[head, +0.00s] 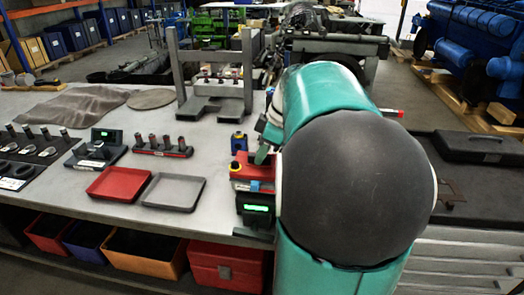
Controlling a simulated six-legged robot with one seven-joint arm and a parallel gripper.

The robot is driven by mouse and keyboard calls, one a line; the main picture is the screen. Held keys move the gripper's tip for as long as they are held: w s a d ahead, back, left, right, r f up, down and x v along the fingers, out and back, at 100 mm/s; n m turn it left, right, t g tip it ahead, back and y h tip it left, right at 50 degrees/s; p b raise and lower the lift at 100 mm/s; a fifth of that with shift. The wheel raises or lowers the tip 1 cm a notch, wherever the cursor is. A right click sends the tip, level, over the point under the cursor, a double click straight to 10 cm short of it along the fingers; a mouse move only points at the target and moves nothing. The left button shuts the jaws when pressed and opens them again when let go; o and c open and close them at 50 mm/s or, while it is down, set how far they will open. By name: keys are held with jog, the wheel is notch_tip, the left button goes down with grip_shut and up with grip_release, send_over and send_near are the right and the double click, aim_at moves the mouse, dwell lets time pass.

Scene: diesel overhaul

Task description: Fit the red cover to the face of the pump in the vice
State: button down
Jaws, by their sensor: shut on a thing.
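My own teal arm with its large dark round joint fills the middle right and hides much of the bench behind it. My gripper's jaws do not show; they are hidden behind the arm, so what they hold cannot be seen. Beside the arm, a red and grey block (246,170) stands at the bench's right part, partly covered; I cannot tell whether it is the vice, the pump or the cover. A small dark green part (263,154) is just above it. No red cover can be clearly made out.
The grey bench (120,215) holds a red tray (118,184), a grey tray (173,192), racks of small parts and a grey press frame (214,75). A device with a green display (257,208) sits at the front edge. A black case (480,148) lies on the right cabinet.

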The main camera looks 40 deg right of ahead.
dwell(0.4)
jog(key=c, duration=1.3)
grip_release()
jog(key=v, duration=1.3)
jog(key=shift+s+r, duration=0.2)
jog(key=shift+r, duration=0.15)
